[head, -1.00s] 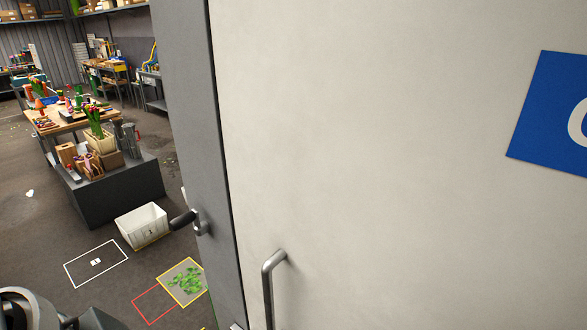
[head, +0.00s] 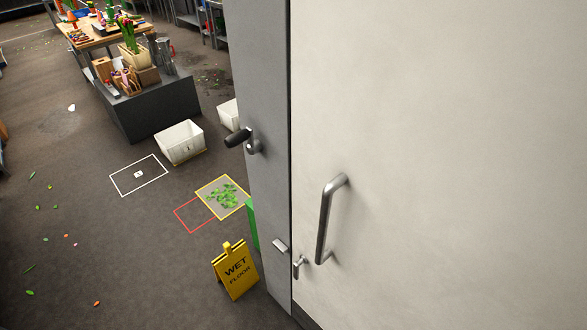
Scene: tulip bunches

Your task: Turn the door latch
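A large off-white door (head: 450,120) fills the right of the head view, next to a grey post (head: 263,85). A lever latch with a black grip (head: 238,138) sits on the post, its grip pointing left. A vertical metal pull handle (head: 328,215) is on the door. Below it, near the door's left edge, is a small metal turn piece (head: 299,266). A small metal plate (head: 280,246) is on the post beside it. I cannot tell which of these fittings is the task's latch. Neither gripper is in view.
A yellow wet floor sign (head: 235,271) stands left of the post. White bins (head: 180,143) and a dark grey plinth (head: 160,108) with flowers are farther back. A mat with green leaves (head: 224,198) lies on the floor. Floor at left is mostly open, with scattered scraps.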

